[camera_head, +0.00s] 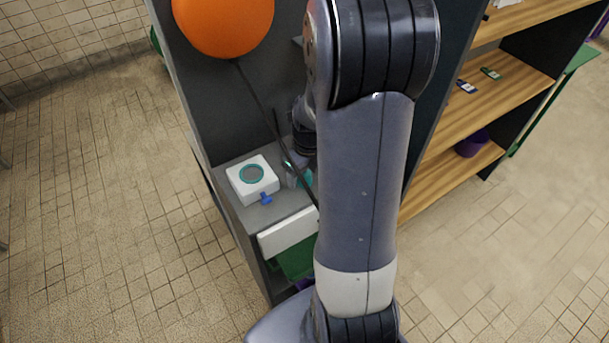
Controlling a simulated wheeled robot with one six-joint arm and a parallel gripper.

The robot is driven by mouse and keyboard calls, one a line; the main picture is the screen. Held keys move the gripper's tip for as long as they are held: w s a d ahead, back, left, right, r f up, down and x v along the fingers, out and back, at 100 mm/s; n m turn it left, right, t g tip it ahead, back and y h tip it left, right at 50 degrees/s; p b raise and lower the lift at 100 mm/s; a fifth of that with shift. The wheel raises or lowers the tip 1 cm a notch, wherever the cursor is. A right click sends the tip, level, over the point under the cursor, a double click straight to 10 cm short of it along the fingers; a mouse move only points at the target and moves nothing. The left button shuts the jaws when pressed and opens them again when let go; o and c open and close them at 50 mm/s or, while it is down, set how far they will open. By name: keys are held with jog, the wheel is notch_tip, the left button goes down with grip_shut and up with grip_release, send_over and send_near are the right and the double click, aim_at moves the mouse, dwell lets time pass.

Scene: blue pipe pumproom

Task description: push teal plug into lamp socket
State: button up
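A white block (243,188) with a teal ring around a grey round centre (252,173) sits on a grey ledge; it looks like the socket. My gripper (296,175) is low, just right of the block, mostly hidden behind my arm and a dark rod. A teal piece (304,179) shows at the gripper's fingers and looks like the plug. I cannot tell whether the fingers grip it or only stand beside it. The gripper and teal piece are apart from the ring.
A large orange round shade (223,22) hangs above, with a thin dark rod slanting down past my gripper. A small blue knob (265,198) is at the block's front. A white drawer front (287,235) is below. Wooden shelves (505,75) stand right; tiled floor is open left.

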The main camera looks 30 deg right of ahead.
jog(key=shift+c, duration=0.3)
jog(key=c, duration=0.9)
jog(key=shift+r, duration=0.1)
jog(key=shift+c, duration=0.2)
notch_tip(320, 180, up, 10)
jog(key=shift+f+b, duration=0.1)
jog(key=shift+b, duration=0.2)
jog(key=shift+w, duration=0.1)
